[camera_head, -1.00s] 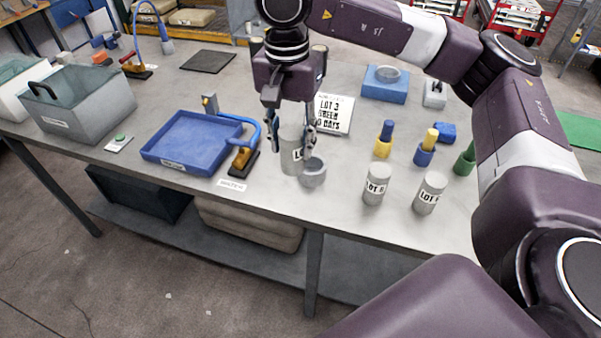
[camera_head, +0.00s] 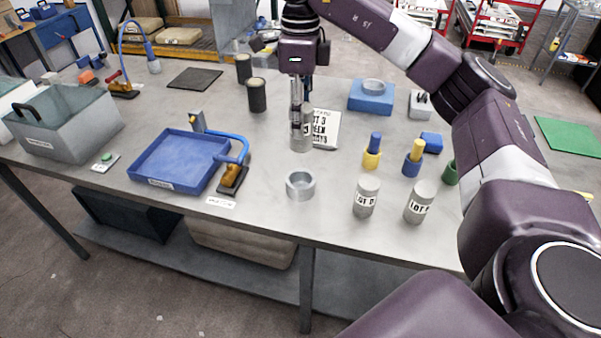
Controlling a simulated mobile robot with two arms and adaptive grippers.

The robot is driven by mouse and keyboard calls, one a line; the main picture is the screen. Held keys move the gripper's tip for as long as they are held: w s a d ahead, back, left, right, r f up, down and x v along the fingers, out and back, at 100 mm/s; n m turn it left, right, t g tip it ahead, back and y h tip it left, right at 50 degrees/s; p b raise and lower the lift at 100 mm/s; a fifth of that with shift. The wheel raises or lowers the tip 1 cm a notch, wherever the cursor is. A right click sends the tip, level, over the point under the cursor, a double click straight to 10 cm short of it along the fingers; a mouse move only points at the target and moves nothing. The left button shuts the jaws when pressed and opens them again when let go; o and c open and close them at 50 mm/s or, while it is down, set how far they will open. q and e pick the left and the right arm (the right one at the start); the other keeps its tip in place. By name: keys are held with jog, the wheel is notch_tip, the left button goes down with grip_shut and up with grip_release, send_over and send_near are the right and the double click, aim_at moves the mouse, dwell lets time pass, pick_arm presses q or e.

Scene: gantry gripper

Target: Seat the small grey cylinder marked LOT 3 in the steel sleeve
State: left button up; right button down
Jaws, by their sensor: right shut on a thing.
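My right gripper (camera_head: 297,118) is shut on a grey cylinder (camera_head: 301,142), with its fingers seen nearly edge-on. The cylinder is upright; its label is mostly hidden, and I cannot tell whether its base touches the table. An open steel ring (camera_head: 300,190), which looks like the sleeve, stands empty near the table's front edge, in front of the cylinder and apart from it. Two other grey labelled cylinders stand to the right, one (camera_head: 366,197) beside the other (camera_head: 420,203); their lot numbers are hard to read. My left gripper is not in view.
A LOT 3 sign (camera_head: 325,130) lies right behind the held cylinder. A blue block with a ring (camera_head: 370,101), yellow-and-blue pieces (camera_head: 372,158) and dark cylinders (camera_head: 257,95) stand around. A blue tray (camera_head: 160,183) and a clamp (camera_head: 233,178) are at left.

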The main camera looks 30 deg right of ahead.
aim_at(301, 152)
notch_tip(301, 152, down, 9)
jog(key=shift+f+p, duration=0.2)
jog(key=shift+p, duration=0.45)
notch_tip(301, 152, down, 4)
jog(key=shift+p, duration=0.45)
jog(key=shift+f, duration=0.2)
jog(key=shift+f, duration=0.2)
jog(key=c, duration=1.3)
grip_release()
